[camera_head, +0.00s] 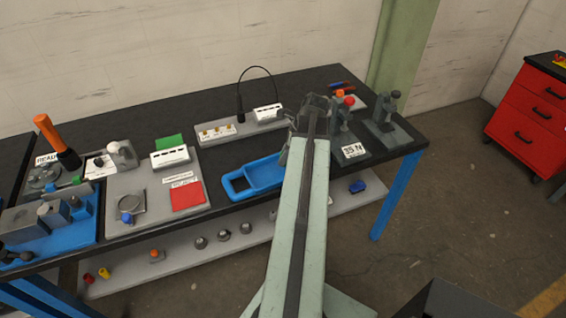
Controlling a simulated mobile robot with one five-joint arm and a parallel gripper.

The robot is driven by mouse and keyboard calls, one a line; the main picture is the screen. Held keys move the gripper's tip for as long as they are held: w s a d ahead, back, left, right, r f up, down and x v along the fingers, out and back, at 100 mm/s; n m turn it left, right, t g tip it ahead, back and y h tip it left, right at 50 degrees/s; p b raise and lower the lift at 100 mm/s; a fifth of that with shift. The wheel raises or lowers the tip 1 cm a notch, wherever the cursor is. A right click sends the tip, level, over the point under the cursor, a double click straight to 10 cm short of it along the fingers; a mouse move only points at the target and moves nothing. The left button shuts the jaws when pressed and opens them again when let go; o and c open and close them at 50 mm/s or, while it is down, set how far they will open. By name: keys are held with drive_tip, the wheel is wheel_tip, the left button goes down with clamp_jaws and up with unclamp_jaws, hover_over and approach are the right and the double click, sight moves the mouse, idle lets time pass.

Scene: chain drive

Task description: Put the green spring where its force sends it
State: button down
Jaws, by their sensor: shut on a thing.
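My gripper (313,106) is at the far end of my arm, over the right part of the dark bench, seen from behind. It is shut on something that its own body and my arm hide. I cannot make out a green spring anywhere in view. A dark grey test device near the bench's right end has a white card (354,151) reading "35 N". On a grey board (140,187) at the left are a green patch (169,142) and a red patch (187,194). A white label by the red patch is too small to read.
A blue tray (262,174) lies left of my arm. A grey strip (215,132) with brass parts stands behind it. A blue fixture (75,232) and an orange-handled tool (57,140) are at the left. A lower shelf (185,262) holds small parts. A red cabinet (530,115) stands right.

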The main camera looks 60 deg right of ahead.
drive_tip(key=f, duration=0.1)
drive_tip(key=f+b, duration=0.1)
drive_tip(key=shift+s+f, duration=0.25)
drive_tip(key=shift+f, duration=0.05)
drive_tip(key=shift+s+d+r, duration=0.1)
drive_tip(key=shift+s, duration=0.2)
drive_tip(key=shift+r, duration=0.15)
drive_tip(key=c, duration=1.1)
unclamp_jaws()
